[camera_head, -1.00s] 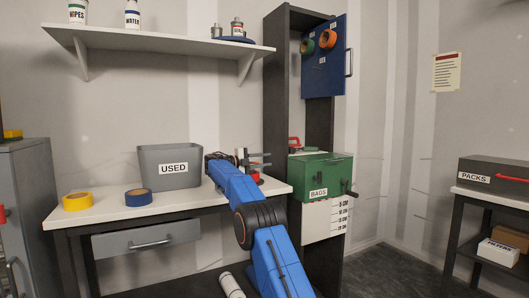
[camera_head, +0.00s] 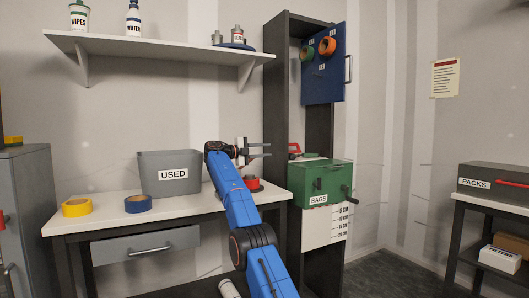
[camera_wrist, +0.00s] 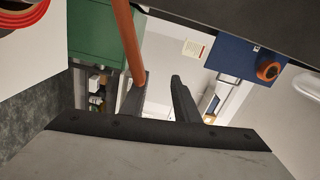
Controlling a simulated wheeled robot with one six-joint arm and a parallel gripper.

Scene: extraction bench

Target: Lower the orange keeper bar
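An orange bar (camera_wrist: 128,38) shows in the wrist view. It runs from the top edge down to the tip of the left finger, where its lower end is hidden or stops. I cannot tell whether it touches the finger. I cannot make the bar out in the head view. My gripper (camera_wrist: 160,90) is open, with two dark fingers apart and nothing between them. In the head view my gripper (camera_head: 262,150) is above the bench's right end, pointing right toward the dark upright frame (camera_head: 283,90).
A green BAGS box (camera_head: 322,182) with a crank sits in the frame, below an open blue door (camera_head: 322,75) with tape rolls. A red roll (camera_head: 252,183) lies on the bench (camera_head: 100,215) under my gripper. A grey USED bin (camera_head: 160,160) stands left of my arm.

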